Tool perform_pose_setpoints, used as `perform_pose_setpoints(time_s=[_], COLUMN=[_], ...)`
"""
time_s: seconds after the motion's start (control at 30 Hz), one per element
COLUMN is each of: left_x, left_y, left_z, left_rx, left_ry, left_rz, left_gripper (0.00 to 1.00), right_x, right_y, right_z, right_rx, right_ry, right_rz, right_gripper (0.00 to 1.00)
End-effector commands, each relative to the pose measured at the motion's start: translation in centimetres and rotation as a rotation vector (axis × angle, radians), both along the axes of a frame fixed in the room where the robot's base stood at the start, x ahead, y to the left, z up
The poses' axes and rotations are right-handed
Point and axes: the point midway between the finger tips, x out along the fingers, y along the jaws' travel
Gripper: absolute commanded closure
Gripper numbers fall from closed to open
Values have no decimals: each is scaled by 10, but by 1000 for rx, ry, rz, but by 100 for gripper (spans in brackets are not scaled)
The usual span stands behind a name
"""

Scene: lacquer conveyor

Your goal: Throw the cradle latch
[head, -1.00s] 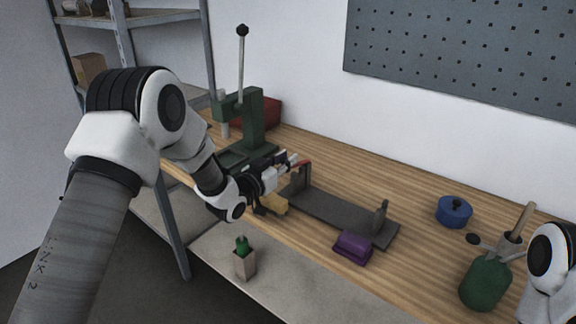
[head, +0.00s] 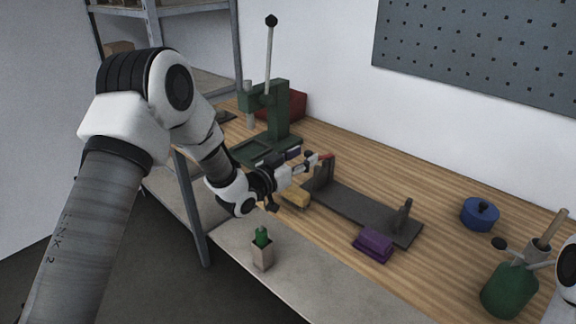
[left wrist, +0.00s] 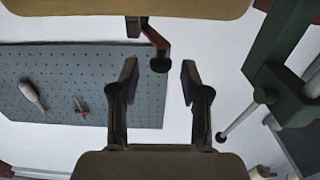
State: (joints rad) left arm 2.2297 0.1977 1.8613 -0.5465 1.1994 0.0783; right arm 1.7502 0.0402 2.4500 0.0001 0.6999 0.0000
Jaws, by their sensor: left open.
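The cradle is a dark grey base (head: 362,212) on the wooden bench, with an upright at each end. A short red lever (head: 326,156) shows at the top of its left upright. In the left wrist view the red lever (left wrist: 154,36) ends in a dark knob (left wrist: 160,64). My left gripper (head: 312,164) is beside the lever at the left upright. In the left wrist view its jaws (left wrist: 158,84) are apart and empty, with the knob near the gap between the fingertips. Contact cannot be told. My right gripper is out of view.
A green press (head: 278,115) with a tall handle stands behind my left gripper. A blue pot (head: 480,214) and green tool holder (head: 510,289) stand at right.

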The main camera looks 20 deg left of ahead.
Motion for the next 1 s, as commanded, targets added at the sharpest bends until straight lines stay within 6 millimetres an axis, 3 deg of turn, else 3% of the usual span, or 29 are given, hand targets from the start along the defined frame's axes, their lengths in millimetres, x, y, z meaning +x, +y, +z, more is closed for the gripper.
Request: perform_pose_setpoints(time_s=[0.1,0.3,0.43,0.67,0.8,0.87,1.0], left_x=[-30,-72,-84,-85,-85,-85,-91], left_y=[12,27,31,31,31,31,30], left_z=[0,0,0,0,0,1,0], left_rx=[-6,-4,-1,0,48,135,521], left_ry=[2,3,0,0,-18,-54,-200], left_rz=[3,2,-1,-1,-1,0,6], left_gripper=[54,54,54,54,100,100,100], right_x=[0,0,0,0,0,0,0], right_y=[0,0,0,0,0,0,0], right_z=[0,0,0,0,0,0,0], right_rx=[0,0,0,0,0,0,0], right_ry=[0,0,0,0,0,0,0], right_rz=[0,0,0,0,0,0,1], right_gripper=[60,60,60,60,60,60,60])
